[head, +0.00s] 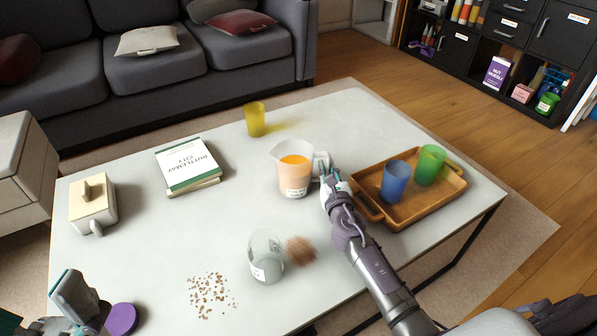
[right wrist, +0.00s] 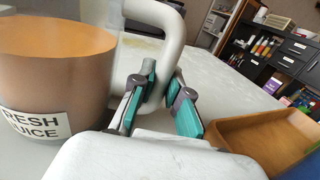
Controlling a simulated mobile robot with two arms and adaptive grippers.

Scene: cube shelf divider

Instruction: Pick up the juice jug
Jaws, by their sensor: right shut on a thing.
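The juice jug (head: 296,176) is a clear jug with orange juice and a white label, standing upright at the middle of the table in the head view. In the right wrist view, the jug (right wrist: 50,75) fills the left side, its label partly cut off. My right gripper (head: 328,172) is at the jug's handle on its right side. In the right wrist view, the teal-padded fingers of the gripper (right wrist: 160,95) are shut on the pale handle (right wrist: 172,45). My left gripper (head: 75,298) is at the bottom left, partly cut off, away from the jug.
A wooden tray (head: 440,207) with a blue cup (head: 395,181) and green cup (head: 430,165) lies right of the jug. A pale jar (head: 266,256), blurred brown thing (head: 300,250) and crumbs (head: 211,294) are in front. A yellow cup (head: 255,119) stands behind; books (head: 188,165) lie left.

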